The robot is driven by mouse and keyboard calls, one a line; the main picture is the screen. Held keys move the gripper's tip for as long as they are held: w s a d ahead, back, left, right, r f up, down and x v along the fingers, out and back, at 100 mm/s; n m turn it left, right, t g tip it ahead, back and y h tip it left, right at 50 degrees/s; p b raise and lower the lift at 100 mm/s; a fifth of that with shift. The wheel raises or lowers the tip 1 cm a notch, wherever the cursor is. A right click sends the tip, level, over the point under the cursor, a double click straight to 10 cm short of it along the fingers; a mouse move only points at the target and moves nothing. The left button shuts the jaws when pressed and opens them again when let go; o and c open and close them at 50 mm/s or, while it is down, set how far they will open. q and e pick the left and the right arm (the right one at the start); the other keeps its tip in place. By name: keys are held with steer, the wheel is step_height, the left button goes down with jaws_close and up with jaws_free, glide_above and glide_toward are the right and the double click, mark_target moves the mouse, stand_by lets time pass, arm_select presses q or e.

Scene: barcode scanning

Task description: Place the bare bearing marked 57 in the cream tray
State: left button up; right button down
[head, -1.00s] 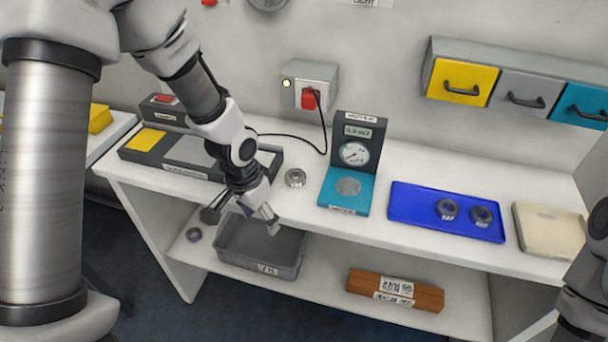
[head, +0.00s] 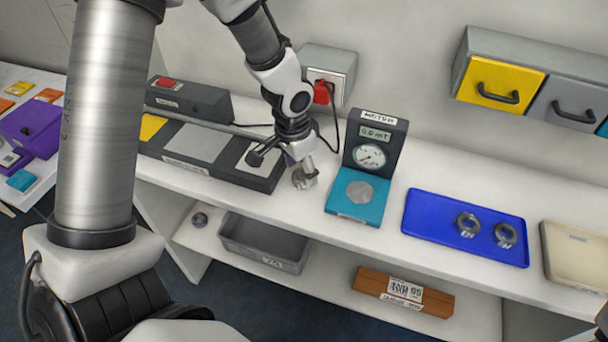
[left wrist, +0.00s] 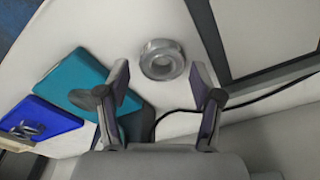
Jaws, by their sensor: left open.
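A bare metal bearing (left wrist: 162,47) lies flat on the white bench; no number is readable on it. In the left wrist view it sits just beyond and between the tips of my open, empty left gripper (left wrist: 160,80). In the head view my left gripper (head: 304,178) points down at this spot and largely hides the bearing. The cream tray (head: 570,262) is at the right end of the bench, cut by the picture edge, and its visible part looks empty. My right gripper is out of view.
A teal gauge stand (head: 358,205) is right of my left gripper, then a blue tray (head: 430,225) with two bearings (head: 468,222). A dark panel (head: 255,175) lies close on the left. The lower shelf holds a grey bin (head: 265,245), another bearing (head: 200,219) and a brown block (head: 375,280).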

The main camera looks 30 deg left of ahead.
mark_target(303, 176)
arm_select(q)
steer(key=shift+w+f, duration=0.3)
steer(key=shift+f, duration=0.3)
steer(key=shift+w+f, duration=0.25)
steer(key=shift+f, duration=0.35)
steer(key=shift+s+r, duration=0.15)
steer(key=shift+s, duration=0.05)
steer(key=shift+c, duration=0.3)
steer(key=shift+s, duration=0.1)
steer(key=c, duration=1.1)
step_height(303, 176, up, 10)
